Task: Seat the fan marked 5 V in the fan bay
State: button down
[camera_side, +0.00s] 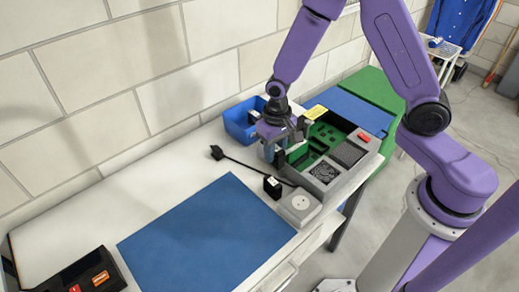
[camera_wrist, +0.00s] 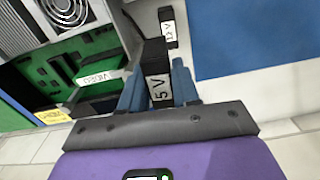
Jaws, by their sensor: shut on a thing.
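The fan marked 5 V (camera_wrist: 158,88) is a black block with a white label. My gripper (camera_wrist: 158,85) is shut on it, with one blue finger on each side. In the side view my gripper (camera_side: 277,155) points down at the left edge of the open grey case (camera_side: 318,187), which has a green board (camera_side: 318,139) inside. The held fan is mostly hidden by the fingers there. A second black block, marked 12 V (camera_wrist: 169,28), stands outside the case; it also shows in the side view (camera_side: 272,187). I cannot tell which opening is the fan bay.
A grille (camera_side: 325,172) shows in the case, and a card marked VIDEO (camera_wrist: 95,78) lies inside. A blue bin (camera_side: 236,125) stands behind my gripper. The blue mat (camera_side: 205,230) is clear.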

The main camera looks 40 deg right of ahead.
aim_at(318, 136)
jog(key=s+d+r, duration=0.2)
jog(key=s+d, duration=0.4)
jog(key=d, duration=0.3)
jog(key=s+d+r, duration=0.1)
jog(key=s+d, duration=0.5)
jog(key=d, duration=0.4)
jog(key=shift+n, duration=0.4)
jog(key=w+d+f, duration=0.1)
jog(key=w+f, duration=0.2)
jog(key=w, duration=0.1)
jog(key=w+d+f, duration=0.1)
jog(key=w+f, duration=0.2)
jog(key=w, duration=0.1)
jog(key=w+d+f, duration=0.1)
jog(key=w+f, duration=0.2)
jog(key=w, duration=0.2)
jog(key=shift+d+f, duration=0.1)
jog(key=shift+d, duration=0.15)
jog(key=shift+w+f, duration=0.2)
jog(key=shift+w+d+f, duration=0.1)
jog(key=shift+f, duration=1.55)
jog(key=shift+f, duration=0.15)
jog(key=c, duration=0.8)
grip_release()
